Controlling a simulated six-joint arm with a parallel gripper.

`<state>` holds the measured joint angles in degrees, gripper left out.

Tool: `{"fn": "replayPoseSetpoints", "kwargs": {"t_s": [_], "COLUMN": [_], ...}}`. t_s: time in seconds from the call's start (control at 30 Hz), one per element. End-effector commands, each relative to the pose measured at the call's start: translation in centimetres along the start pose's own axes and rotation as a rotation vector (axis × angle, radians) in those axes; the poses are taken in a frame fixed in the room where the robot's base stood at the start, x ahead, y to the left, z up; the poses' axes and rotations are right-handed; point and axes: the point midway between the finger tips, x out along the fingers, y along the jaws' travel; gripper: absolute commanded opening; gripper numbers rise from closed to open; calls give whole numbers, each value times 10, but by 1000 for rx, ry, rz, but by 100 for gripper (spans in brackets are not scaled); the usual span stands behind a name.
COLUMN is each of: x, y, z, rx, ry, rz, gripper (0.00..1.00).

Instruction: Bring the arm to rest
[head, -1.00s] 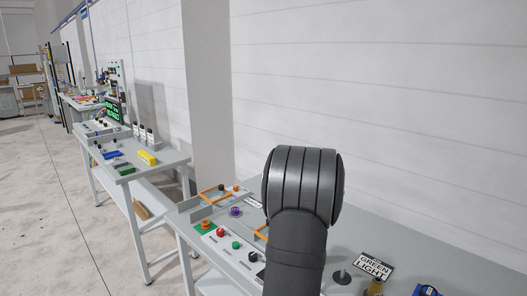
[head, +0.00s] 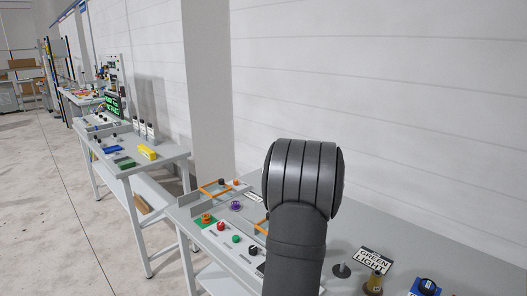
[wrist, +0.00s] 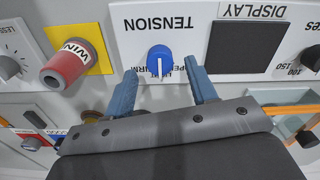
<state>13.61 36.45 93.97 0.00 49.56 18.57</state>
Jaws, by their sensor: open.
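My arm (head: 297,205) stands bent over the near bench in the head view, its dark grey rounded joint uppermost. The gripper is hidden in that view. In the wrist view my gripper (wrist: 160,67) is open, with two blue-grey fingers spread apart and nothing held between them. A blue knob (wrist: 160,60) on a white panel labelled TENSION shows between the fingertips. I cannot tell how far the tips are from the panel.
A red cylinder marked WIN (wrist: 66,68) on a yellow plate and a dark display square (wrist: 244,48) flank the knob. Another bench (head: 172,160) stands further left. Floor (head: 40,200) at left is clear.

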Motion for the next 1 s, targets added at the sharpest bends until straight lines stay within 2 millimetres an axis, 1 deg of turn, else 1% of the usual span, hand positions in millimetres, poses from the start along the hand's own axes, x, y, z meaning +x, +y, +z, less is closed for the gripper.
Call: {"fn": "replayPoseSetpoints", "kwargs": {"t_s": [0.03, 0.1, 0.7, 0.73, 0.8, 1.0], "x": [-12, -26, -146, -144, -124, -83], "y": [0, 0, 0, 0, 0, 0], "z": [-1, -1, -1, 0, 1, 0], "rx": [0, 0, 0, 0, 0, 0], "ry": [5, 5, 5, 1, -5, -4], "rz": [-2, -2, -2, 0, 2, 1], "gripper": [52, 52, 52, 52, 52, 52]}}
